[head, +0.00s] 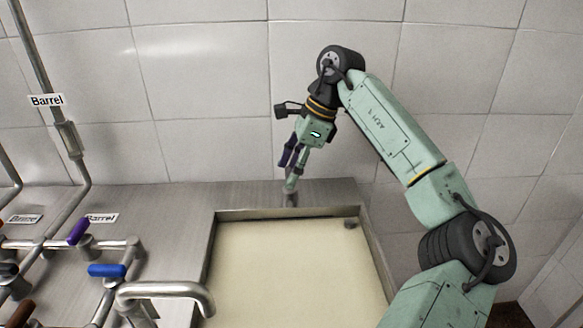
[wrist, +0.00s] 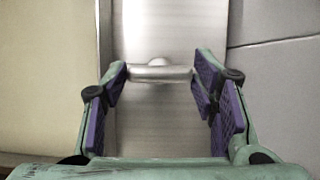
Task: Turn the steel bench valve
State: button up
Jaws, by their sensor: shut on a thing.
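The steel bench valve (head: 291,199) stands on the metal bench just behind the pale basin, below my gripper (head: 292,177). In the wrist view its short round steel handle (wrist: 160,73) lies crosswise between the fingertips. My gripper (wrist: 160,82) has its purple-padded fingers at the two ends of the handle and is shut on it. The gripper points down at the valve from above. The valve's stem is mostly hidden under the handle in the wrist view, and the fingers partly cover the valve in the head view.
A cream-filled basin (head: 285,270) with a raised metal rim is in front of the valve. A curved steel spout (head: 165,290) reaches over its left side. Pipes with a blue lever (head: 107,270) and a purple lever (head: 78,231) stand at left. The tiled wall (head: 200,90) is close behind.

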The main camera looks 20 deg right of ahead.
jog(key=o, duration=1.2)
jog(key=shift+c, duration=0.2)
jog(key=v, duration=1.2)
jog(key=shift+a, duration=0.1)
